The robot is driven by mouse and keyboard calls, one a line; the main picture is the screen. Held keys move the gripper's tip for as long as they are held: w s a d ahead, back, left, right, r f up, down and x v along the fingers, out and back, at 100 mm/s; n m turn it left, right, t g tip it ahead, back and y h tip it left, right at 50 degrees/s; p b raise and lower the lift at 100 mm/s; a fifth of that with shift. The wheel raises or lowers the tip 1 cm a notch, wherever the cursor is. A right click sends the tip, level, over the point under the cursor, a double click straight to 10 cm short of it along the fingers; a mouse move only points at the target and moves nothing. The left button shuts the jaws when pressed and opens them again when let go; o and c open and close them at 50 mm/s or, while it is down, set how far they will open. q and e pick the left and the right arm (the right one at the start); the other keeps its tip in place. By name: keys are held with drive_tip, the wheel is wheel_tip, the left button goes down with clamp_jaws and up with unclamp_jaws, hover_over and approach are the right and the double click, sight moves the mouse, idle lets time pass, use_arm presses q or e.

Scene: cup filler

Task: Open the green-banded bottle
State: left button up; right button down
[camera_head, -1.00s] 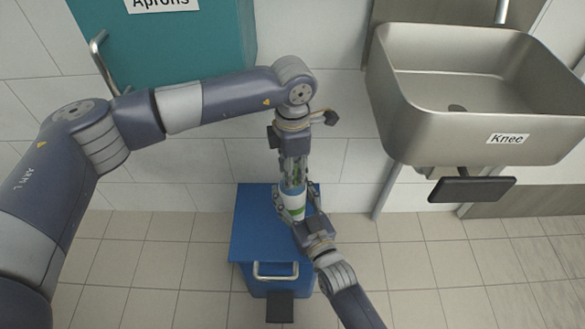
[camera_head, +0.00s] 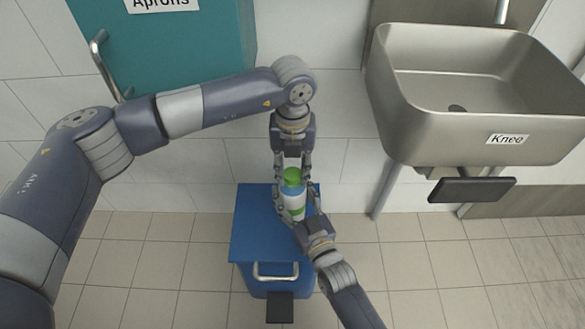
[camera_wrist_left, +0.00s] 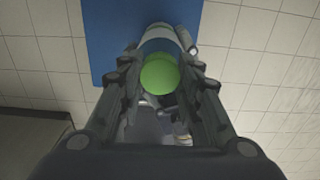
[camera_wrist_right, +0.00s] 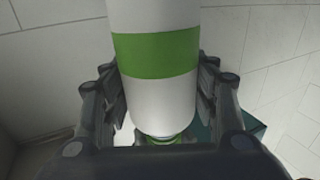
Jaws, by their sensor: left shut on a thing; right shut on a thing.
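The green-banded bottle (camera_head: 294,203) is white with a green band and a green cap (camera_head: 292,176). My right gripper (camera_head: 298,206) is shut around its body; the band shows large in the right wrist view (camera_wrist_right: 156,53). My left gripper (camera_head: 292,183) comes from above with its fingers on both sides of the cap, shut on it. The round cap top faces the left wrist camera (camera_wrist_left: 159,75). The cap is at the bottle's neck; I cannot tell whether it is loosened.
A blue bin (camera_head: 258,240) with a flat lid and metal handle stands below the bottle. A steel sink (camera_head: 480,90) with a black knee plate (camera_head: 472,190) is at the right. A teal cabinet (camera_head: 175,45) hangs at the upper left. The tiled floor is clear.

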sight(293, 173)
use_arm(q)
drive_tip(key=shift+r, duration=0.25)
idle(0.4)
drive_tip(key=shift+r, duration=0.9)
drive_tip(key=shift+r, duration=2)
use_arm(e)
drive_tip(key=c, duration=0.5)
unclamp_jaws()
